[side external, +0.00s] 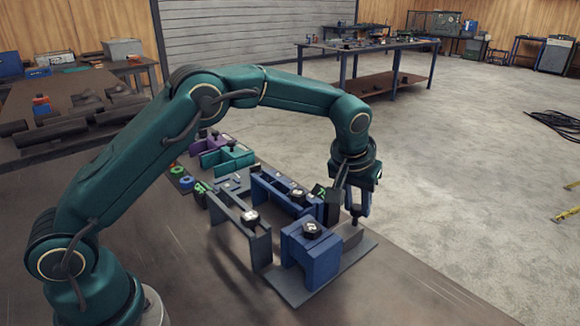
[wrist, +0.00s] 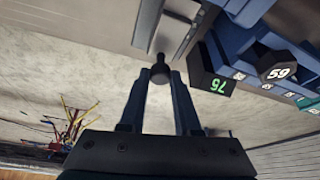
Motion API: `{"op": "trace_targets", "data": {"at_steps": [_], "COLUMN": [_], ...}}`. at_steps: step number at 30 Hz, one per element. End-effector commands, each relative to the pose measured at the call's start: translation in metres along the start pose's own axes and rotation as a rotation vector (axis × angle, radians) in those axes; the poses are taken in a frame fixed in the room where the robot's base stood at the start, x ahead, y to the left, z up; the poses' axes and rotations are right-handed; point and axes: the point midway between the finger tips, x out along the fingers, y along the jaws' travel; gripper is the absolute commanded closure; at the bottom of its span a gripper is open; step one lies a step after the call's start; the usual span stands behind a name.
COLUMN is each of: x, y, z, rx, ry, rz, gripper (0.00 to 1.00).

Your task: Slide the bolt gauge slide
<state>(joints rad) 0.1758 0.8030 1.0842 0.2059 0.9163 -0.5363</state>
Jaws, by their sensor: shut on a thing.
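In the wrist view, the two blue fingers of my gripper (wrist: 160,76) are closed around a round black knob (wrist: 160,68). The knob appears to belong to the bolt gauge slide; where it joins the grey gauge parts is hard to make out.
The fixture has a grey base plate (side external: 290,289). A blue block with a black hex piece (side external: 313,260) stands at its near end, a grey upright plate (side external: 258,245) at the left. Teal (side external: 235,157) and purple blocks stand behind.

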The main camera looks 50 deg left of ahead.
Motion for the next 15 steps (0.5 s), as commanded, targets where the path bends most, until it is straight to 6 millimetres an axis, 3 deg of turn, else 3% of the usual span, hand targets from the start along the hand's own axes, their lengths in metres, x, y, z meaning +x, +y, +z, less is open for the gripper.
{"op": "trace_targets", "data": {"at_steps": [1, 2, 4, 15], "x": [-0.0004, -0.0004, -0.0004, -0.0041], "y": [0.0021, 0.0021, 0.002, 0.0013], "z": [-0.0044, -0.0044, -0.0043, -0.003], "rx": [0.001, 0.001, 0.0, 0.0], "ry": [0.018, 0.018, 0.018, 0.013], "rz": [0.009, 0.009, 0.009, 0.006], "gripper": [1.0, 0.65, 0.39, 0.39]}}
